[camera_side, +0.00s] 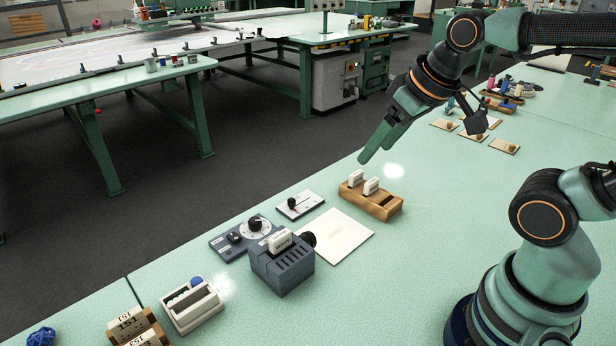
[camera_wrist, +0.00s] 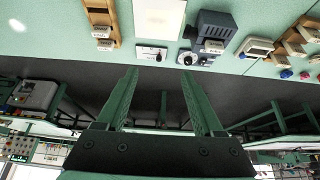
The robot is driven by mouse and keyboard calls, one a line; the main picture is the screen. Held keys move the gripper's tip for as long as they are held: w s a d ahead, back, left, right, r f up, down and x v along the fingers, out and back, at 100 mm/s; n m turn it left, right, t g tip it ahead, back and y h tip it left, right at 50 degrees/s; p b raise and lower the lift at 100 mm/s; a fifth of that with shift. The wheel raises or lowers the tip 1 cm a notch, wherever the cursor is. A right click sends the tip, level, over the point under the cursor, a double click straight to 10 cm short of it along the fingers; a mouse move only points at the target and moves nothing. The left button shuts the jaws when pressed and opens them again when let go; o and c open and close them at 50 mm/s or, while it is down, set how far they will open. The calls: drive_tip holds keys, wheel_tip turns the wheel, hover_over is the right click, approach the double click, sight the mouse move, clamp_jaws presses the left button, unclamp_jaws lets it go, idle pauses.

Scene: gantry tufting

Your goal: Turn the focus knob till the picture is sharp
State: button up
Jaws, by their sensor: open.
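A dark grey projector-like box (camera_side: 280,270) stands on the bench with a white slide upright in its top and a black lens (camera_side: 308,239) facing a pale sheet (camera_side: 345,238). Behind it lies a grey panel (camera_side: 222,243) with a black knob (camera_side: 254,224) on a white dial. A small white plate (camera_side: 300,205) with a black knob lies beside it. I cannot tell which is the focus knob; no sharp picture is discernible on the sheet. My gripper (camera_side: 376,152) is open and empty, above and right of these. In the wrist view its fingers (camera_wrist: 160,72) are apart, with the box (camera_wrist: 213,25) beyond.
Small cards (camera_side: 504,146) and spools lie at the back right. The bench's far edge drops to dark floor.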

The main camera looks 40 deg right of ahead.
drive_tip(key=w+a+r+n+g, duration=0.2)
drive_tip(key=w+a, duration=0.1)
drive_tip(key=w, duration=0.5)
drive_tip(key=n+g, duration=0.4)
drive_tip(key=n, duration=0.2)
hover_over(254, 221)
wheel_tip(254, 221, down, 14)
wheel_tip(254, 221, down, 11)
drive_tip(key=shift+d+f, duration=0.1)
drive_tip(key=shift+m, duration=0.3)
clamp_jaws()
